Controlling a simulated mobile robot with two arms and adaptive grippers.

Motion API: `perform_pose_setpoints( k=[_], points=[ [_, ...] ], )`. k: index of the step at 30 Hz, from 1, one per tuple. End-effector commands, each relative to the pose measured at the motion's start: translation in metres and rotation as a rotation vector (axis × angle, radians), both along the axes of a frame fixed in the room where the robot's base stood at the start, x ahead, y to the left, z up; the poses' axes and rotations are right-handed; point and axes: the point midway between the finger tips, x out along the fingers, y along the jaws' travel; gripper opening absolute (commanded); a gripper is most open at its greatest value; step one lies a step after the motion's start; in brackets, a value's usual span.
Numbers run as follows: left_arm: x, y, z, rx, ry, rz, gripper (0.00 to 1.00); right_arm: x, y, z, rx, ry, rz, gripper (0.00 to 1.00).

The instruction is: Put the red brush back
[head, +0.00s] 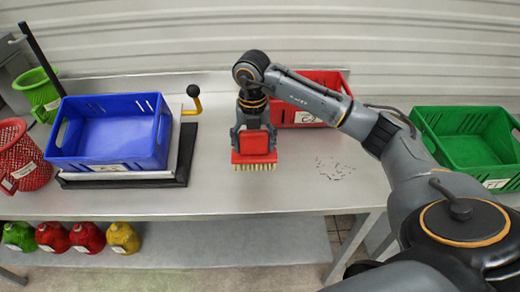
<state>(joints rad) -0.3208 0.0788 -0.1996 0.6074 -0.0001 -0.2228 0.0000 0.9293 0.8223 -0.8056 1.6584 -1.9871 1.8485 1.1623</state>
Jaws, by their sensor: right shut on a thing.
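The red brush (254,157) has a red block and pale bristles pointing down. My right gripper (254,135) is shut on the brush from above, near the front middle of the table. I cannot tell whether the bristles touch the table top. A red crate (335,82) with a label stands behind my right arm, which hides part of it. My left gripper is not in view.
A blue crate (112,137) sits on a scale-like platform (183,155) at left. A green crate (470,138) stands at right. Dark bits (335,168) lie on the table (290,190).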

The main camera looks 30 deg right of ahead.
Motion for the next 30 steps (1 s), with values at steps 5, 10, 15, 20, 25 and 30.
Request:
perform_pose_setpoints(
  k=[5,10,15,20,25,30],
  points=[
    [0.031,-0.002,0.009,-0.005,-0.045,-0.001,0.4,0.003,-0.014,-0.016,0.001,-0.002,0.0,0.5],
    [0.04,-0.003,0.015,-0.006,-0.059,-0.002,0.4,0.004,-0.025,-0.029,0.001,0.001,-0.002,0.5],
    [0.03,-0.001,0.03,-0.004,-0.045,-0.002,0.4,0.004,-0.024,-0.051,0.001,0.0,0.001,0.5],
    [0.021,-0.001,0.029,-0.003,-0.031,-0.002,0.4,0.006,-0.024,-0.059,0.001,-0.004,0.001,0.5],
    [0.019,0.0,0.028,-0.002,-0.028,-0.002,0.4,0.005,-0.024,-0.06,0.001,-0.004,0.001,0.5],
    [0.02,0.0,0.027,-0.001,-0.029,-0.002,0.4,0.005,-0.024,-0.061,0.001,-0.003,0.001,0.93]
  ],
)
